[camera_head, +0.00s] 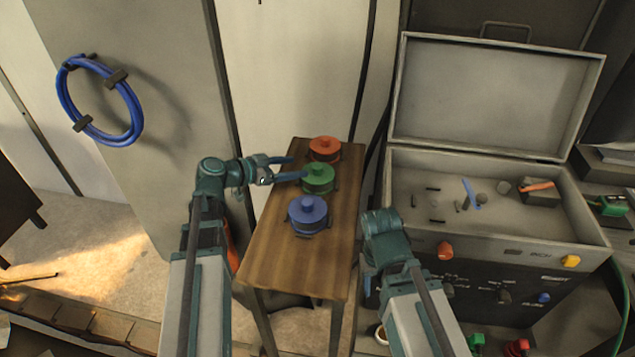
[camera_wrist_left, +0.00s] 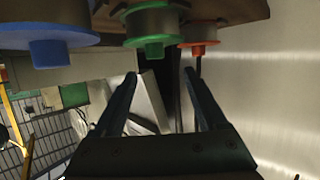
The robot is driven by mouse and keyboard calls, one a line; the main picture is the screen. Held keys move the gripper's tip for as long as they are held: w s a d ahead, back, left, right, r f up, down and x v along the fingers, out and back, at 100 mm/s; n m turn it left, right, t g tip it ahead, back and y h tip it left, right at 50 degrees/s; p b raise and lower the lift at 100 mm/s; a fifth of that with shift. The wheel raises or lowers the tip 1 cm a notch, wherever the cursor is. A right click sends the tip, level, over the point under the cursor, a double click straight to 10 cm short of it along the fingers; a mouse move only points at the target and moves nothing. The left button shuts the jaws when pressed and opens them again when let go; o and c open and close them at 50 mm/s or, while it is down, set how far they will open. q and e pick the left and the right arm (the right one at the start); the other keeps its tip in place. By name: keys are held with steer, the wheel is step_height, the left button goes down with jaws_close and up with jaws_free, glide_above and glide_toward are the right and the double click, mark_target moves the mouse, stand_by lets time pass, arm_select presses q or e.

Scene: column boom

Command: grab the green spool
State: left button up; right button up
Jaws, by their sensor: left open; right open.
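The green spool (camera_head: 319,183) stands upright on a narrow wooden table (camera_head: 285,262), in the middle of a row between a red spool (camera_head: 325,146) and a blue spool (camera_head: 308,216). My left gripper (camera_head: 298,166) is open, just left of the green spool, with one fingertip close to its edge. I cannot tell whether they touch. In the left wrist view the green spool (camera_wrist_left: 150,42) shows just above the gap between the open fingers (camera_wrist_left: 160,74), with nothing between them. My right arm bends right of the table; its gripper fingers are hidden.
An open grey equipment case (camera_head: 490,225) with small parts inside stands right of the table. A blue cable coil (camera_head: 68,95) hangs on the panel at left. The red and blue spools stand close on either side of the green one. The table's near end is clear.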

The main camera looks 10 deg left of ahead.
mark_target(313, 169)
arm_select(q)
steer(key=shift+w+d+f, duration=0.2)
steer(key=shift+w+d, duration=0.25)
steer(key=shift+d, duration=0.05)
steer(key=w+d+f+b, duration=0.2)
steer(key=d, duration=0.1)
steer(key=shift+w+d+f+b, duration=0.15)
steer(key=shift+w+f+b, duration=0.05)
steer(key=shift+f+b, duration=0.2)
steer(key=shift+w+d, duration=0.15)
steer(key=shift+d, duration=0.05)
steer(key=shift+r, duration=0.1)
jaws_close()
stand_by(0.8)
